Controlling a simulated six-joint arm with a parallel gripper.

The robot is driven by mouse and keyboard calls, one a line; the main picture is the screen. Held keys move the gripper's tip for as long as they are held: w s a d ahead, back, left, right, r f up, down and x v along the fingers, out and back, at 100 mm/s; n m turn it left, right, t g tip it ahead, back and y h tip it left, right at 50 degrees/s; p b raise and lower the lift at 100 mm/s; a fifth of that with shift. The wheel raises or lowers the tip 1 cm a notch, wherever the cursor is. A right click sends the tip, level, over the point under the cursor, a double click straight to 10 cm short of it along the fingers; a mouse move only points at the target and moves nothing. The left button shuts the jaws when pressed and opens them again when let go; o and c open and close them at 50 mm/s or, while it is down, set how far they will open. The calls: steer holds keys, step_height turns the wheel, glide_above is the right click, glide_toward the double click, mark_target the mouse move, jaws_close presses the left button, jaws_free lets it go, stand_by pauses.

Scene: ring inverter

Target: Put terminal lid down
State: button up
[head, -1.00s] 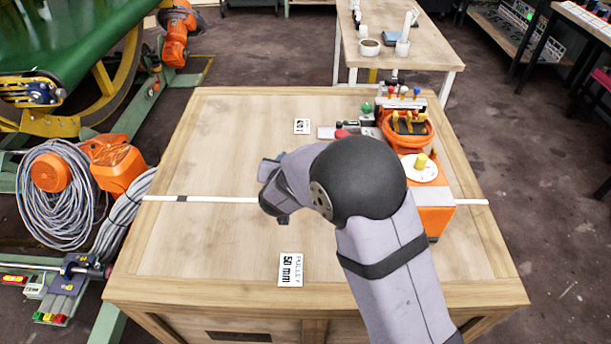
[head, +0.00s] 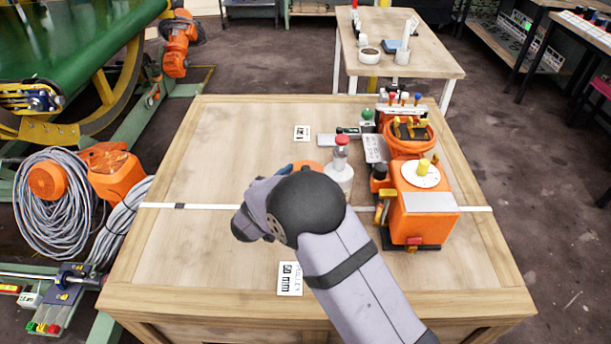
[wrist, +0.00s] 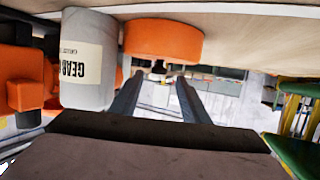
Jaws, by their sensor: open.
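An orange round piece, seemingly the terminal lid (wrist: 163,39), rests against the tabletop in the wrist view, just beyond my gripper (wrist: 158,85). My two dark fingers are apart with nothing between them, and the lid is outside them. In the head view, a sliver of the orange lid (head: 309,166) shows behind my arm, left of a white bottle.
Small parts and an orange round holder (head: 408,138) fill the back right. The left half of the wooden table (head: 200,250) is mostly clear.

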steer(key=shift+x, duration=2.6)
steer(key=shift+s+f, duration=0.1)
steer(key=shift+f, duration=0.05)
jaws_close()
